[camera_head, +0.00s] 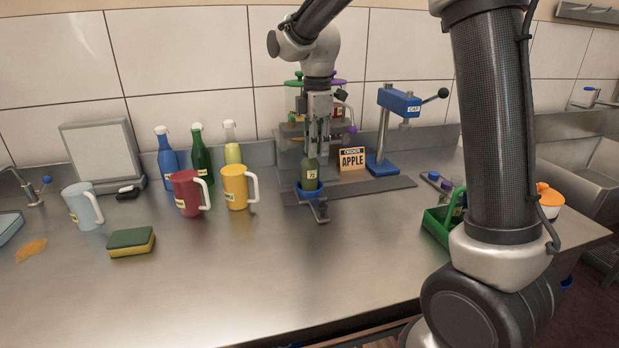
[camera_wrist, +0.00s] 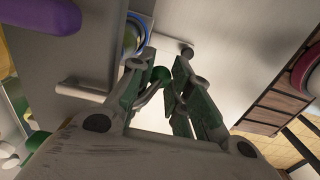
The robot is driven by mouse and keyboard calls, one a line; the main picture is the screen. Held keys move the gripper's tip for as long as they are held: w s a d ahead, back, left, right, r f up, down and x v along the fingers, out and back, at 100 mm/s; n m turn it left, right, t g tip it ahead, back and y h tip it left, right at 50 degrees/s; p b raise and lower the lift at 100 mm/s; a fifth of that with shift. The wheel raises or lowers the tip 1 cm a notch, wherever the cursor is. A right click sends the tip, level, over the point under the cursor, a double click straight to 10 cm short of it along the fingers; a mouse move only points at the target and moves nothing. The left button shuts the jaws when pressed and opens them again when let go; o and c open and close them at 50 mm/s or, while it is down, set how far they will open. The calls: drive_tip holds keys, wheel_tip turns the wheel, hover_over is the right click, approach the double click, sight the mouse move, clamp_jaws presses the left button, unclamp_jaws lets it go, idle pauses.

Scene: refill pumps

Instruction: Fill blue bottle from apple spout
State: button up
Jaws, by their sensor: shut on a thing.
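An olive-looking bottle (camera_head: 310,172) with a pale label stands upright in a blue round base (camera_head: 309,188) below the dispenser (camera_head: 290,132); the blue rim also shows in the wrist view (camera_wrist: 145,22). A separate blue bottle (camera_head: 167,158) with a white cap stands at the back left. My gripper (camera_head: 318,143) is low in front of the dispenser, just above the olive bottle. A purple knob (camera_head: 352,129) is to the right. The spout and liquid stream are hidden.
An APPLE order sign (camera_head: 352,160) and a blue cap press (camera_head: 399,105) stand to the right. Red (camera_head: 189,194) and yellow (camera_head: 235,187) jugs stand left. A green crate (camera_head: 437,225) is at the right.

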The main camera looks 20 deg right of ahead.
drive_tip(key=shift+f, duration=0.1)
wheel_tip(320, 180, up, 4)
drive_tip(key=shift+r, duration=0.1)
drive_tip(key=o, duration=0.9)
drive_tip(key=shift+r, duration=0.1)
drive_tip(key=shift+s+r, duration=0.85)
drive_tip(key=shift+r, duration=0.3)
drive_tip(key=shift+s+r, duration=0.8)
drive_tip(key=shift+r, duration=0.4)
drive_tip(key=shift+s+r, duration=0.85)
drive_tip(key=shift+r, duration=0.3)
